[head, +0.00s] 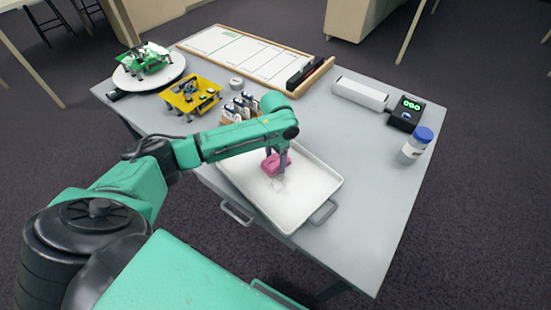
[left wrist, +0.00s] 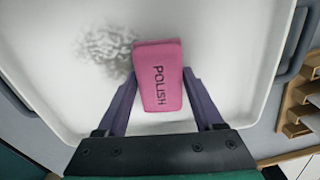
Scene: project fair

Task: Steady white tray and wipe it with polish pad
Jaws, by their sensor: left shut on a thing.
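The white tray (head: 312,200) lies on the grey table near its front edge, with a grey handle at each end. The pink polish pad (head: 271,165) is held over the tray by my left gripper (head: 280,158). In the left wrist view, the pad (left wrist: 158,75), marked POLISH, sits between the two purple fingers of my left gripper (left wrist: 160,92), which is shut on it. A greyish smudge (left wrist: 105,47) marks the white tray surface (left wrist: 225,60) left of the pad. I cannot tell whether the pad touches the tray. My right gripper is not in view.
A small rack (head: 238,108) stands just behind the tray. Beyond are a yellow board (head: 190,95), a round turntable (head: 122,80) with a green model and a wood-framed whiteboard (head: 240,54). A blue-capped jar (head: 417,146) and a digital display (head: 406,112) stand right. The table right of the tray is clear.

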